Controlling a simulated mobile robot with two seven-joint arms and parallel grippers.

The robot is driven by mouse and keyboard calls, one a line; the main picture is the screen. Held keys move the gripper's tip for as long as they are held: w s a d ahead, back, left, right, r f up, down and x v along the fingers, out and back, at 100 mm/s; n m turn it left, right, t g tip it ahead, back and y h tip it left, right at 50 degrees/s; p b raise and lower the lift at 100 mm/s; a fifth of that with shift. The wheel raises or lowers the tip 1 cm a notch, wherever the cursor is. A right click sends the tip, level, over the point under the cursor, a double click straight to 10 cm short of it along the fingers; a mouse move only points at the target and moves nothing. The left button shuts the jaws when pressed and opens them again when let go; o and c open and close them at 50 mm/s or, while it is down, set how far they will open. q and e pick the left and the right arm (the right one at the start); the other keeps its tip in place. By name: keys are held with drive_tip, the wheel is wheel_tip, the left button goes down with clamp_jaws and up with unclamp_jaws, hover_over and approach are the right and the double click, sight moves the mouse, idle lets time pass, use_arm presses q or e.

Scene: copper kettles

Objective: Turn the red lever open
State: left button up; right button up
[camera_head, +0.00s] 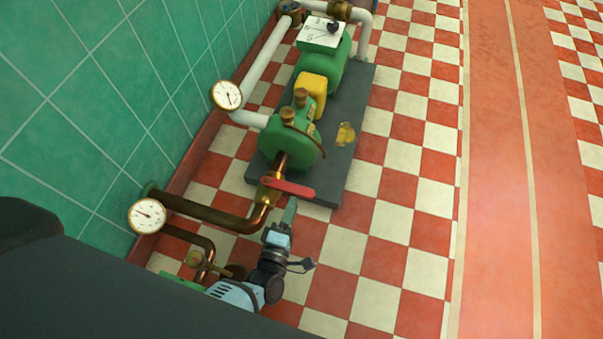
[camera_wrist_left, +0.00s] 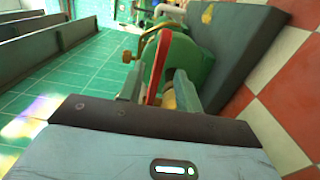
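The red lever (camera_head: 290,188) sits on a brass valve (camera_head: 262,195) in the copper pipe in front of the green pump (camera_head: 290,143). In the head view it points right, across the pipe line. My left gripper (camera_head: 291,208) is just below the lever's free end. In the left wrist view the red lever (camera_wrist_left: 158,62) shows between the two fingers of my left gripper (camera_wrist_left: 160,82). The fingers stand apart, with a gap visible at least on the right side. Whether a finger touches the lever cannot be told. My right gripper is not in view.
Two round gauges, an upper one (camera_head: 227,95) and a lower one (camera_head: 148,216), stand along the green tiled wall (camera_head: 110,90). The pump rests on a dark plinth (camera_head: 345,110). The red and white checkered floor (camera_head: 400,180) to the right is clear.

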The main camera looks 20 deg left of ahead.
sight(299, 186)
use_arm(q)
drive_tip(key=shift+w, duration=0.25)
drive_tip(key=w+b, duration=0.2)
drive_tip(key=w, duration=0.3)
drive_tip(key=shift+w, duration=0.4)
drive_tip(key=shift+w+b, duration=0.45)
drive_tip(key=shift+w, duration=0.25)
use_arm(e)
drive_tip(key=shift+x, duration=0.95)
use_arm(q)
drive_tip(key=shift+c, duration=0.2)
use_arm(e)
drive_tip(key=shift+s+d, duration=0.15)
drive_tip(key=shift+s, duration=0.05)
use_arm(q)
drive_tip(key=c, duration=0.7)
clamp_jaws()
drive_tip(key=shift+a, duration=0.1)
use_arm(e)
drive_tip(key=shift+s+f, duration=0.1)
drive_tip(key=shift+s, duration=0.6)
